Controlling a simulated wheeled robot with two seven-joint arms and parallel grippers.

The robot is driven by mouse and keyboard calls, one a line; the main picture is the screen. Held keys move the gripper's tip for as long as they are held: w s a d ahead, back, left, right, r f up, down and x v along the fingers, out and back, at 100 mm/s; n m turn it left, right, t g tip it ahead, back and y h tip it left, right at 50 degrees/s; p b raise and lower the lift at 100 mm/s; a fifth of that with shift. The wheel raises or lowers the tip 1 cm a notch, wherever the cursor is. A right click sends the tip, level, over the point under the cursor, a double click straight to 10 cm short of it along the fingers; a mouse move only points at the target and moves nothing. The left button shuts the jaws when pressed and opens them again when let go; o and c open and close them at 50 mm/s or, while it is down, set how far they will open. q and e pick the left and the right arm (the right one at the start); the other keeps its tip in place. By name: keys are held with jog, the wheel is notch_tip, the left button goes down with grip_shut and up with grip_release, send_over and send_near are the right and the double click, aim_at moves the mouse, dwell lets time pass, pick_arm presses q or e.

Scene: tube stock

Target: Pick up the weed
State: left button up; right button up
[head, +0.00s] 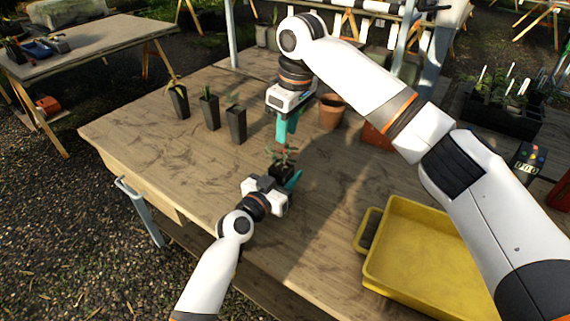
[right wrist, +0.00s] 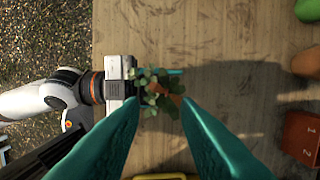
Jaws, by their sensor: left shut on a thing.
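My left gripper (head: 286,182) is shut on a dark tube pot (head: 281,171) near the table's middle and holds it from the near side. Leafy green growth (head: 281,155) stands out of the pot's top. In the right wrist view the growth shows as paler leaves (right wrist: 146,78) on the left and darker, broader leaves (right wrist: 166,98) on the right. I cannot tell for sure which is the weed. My right gripper (head: 285,140) points down just above the plants. Its teal fingers (right wrist: 161,110) are apart, with leaves between and beyond the tips.
Three dark tube pots with seedlings (head: 209,110) stand at the left on the wooden table (head: 150,140). A terracotta pot (head: 331,112) stands behind my right gripper. A yellow tray (head: 420,255) lies at the front right. A black crate of plants (head: 500,112) is at the far right.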

aim_at(285, 165)
jog(key=f, duration=0.5)
jog(key=w+f, duration=0.1)
jog(key=f, duration=0.2)
jog(key=shift+w+a, duration=0.1)
jog(key=shift+a, duration=0.1)
grip_shut()
